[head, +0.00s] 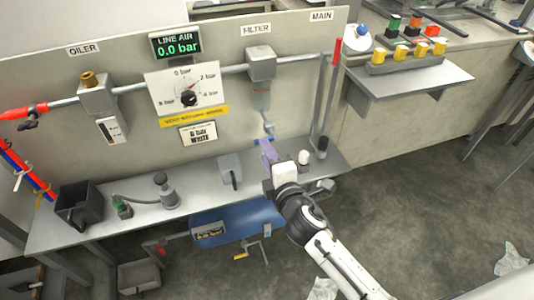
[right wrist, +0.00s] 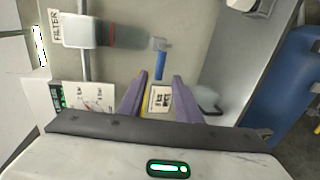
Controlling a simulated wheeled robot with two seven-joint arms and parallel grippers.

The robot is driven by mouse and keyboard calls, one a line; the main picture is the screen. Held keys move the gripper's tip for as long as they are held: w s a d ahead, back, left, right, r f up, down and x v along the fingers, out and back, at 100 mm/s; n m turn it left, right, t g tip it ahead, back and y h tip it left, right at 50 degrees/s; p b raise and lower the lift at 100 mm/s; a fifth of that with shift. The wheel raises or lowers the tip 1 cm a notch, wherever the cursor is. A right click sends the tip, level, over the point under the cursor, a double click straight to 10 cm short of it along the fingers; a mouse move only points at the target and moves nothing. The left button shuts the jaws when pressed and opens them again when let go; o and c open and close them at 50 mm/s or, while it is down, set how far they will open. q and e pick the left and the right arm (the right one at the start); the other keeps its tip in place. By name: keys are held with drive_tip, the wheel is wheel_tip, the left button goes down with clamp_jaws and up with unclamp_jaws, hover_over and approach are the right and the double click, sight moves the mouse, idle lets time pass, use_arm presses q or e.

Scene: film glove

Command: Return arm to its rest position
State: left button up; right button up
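My right gripper (head: 267,150) has purple fingers and is at the panel below the filter (head: 261,64), over the back of the shelf. In the right wrist view the two fingers (right wrist: 160,78) stand apart with a visible gap. A small blue piece (right wrist: 160,65) under the filter's drain end (right wrist: 158,44) shows at the mouth of this gap. Whether a finger touches it I cannot tell. My right arm (head: 335,260) comes in from the lower right of the head view. My left gripper is not in view.
The panel carries a pressure gauge (head: 187,91), a "0.0 bar" display (head: 176,46) and an oiler (head: 98,95). The grey shelf (head: 200,190) holds a black bin (head: 78,207), and a blue tank (head: 240,219) sits below it. Open floor (head: 420,200) lies at the right.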

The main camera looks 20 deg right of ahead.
drive_tip(key=s+f+m+g, duration=0.2)
drive_tip(key=s+f+m, duration=0.3)
drive_tip(key=s, duration=0.4)
drive_tip(key=s+f+m+g+y, duration=0.1)
drive_tip(key=s+f+m+g, duration=0.1)
drive_tip(key=s+f+m, duration=0.4)
drive_tip(key=s+f+m+g+y, duration=0.1)
drive_tip(key=s+f+m+g, duration=0.2)
drive_tip(key=s, duration=0.9)
wheel_tip(320, 180, down, 3)
drive_tip(key=shift+s+d+r+m, duration=0.1)
drive_tip(key=shift+s+d+m, duration=0.3)
drive_tip(key=shift+m, duration=0.8)
drive_tip(key=shift+w, duration=0.1)
drive_tip(key=shift+d, duration=0.15)
